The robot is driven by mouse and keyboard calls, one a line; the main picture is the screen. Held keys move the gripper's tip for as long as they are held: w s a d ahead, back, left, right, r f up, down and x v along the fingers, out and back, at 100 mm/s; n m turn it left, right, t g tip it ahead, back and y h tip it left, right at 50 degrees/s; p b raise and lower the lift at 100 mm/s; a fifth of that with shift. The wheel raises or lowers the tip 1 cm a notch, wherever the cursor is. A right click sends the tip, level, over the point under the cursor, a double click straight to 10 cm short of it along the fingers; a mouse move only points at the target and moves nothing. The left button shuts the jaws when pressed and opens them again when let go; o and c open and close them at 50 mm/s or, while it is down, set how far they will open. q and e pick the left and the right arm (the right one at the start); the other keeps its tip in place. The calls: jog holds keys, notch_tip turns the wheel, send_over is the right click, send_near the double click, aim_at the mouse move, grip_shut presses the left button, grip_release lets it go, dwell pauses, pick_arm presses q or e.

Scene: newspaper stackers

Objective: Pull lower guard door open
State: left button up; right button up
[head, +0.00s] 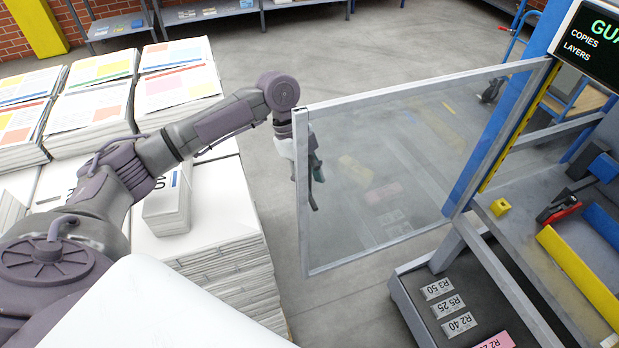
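The guard door (400,165) is a clear panel in a grey metal frame. It stands swung out from the machine, its right side by the blue post (490,135) and its free edge toward the left. My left gripper (308,180) is at the upper part of that free edge, pointing down. Parts of it show on both sides of the edge upright, some through the clear panel. The upright and panel partly cover the fingers, so their gap and any grip on the door are unclear. No separate handle can be made out. My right gripper is out of view.
Stacks of newspapers (185,85) and a white bundle (168,208) stand at the left, under and beside my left arm. A dark tray with labels (400,290) is below the door. A display (600,40) is upper right. Open floor (345,60) lies behind the door.

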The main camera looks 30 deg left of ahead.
pick_arm(q)
jog(key=shift+s+d+r, duration=0.1)
jog(key=shift+d, duration=0.05)
jog(key=shift+r, duration=0.2)
jog(key=v, duration=1.1)
jog(key=shift+r, duration=0.25)
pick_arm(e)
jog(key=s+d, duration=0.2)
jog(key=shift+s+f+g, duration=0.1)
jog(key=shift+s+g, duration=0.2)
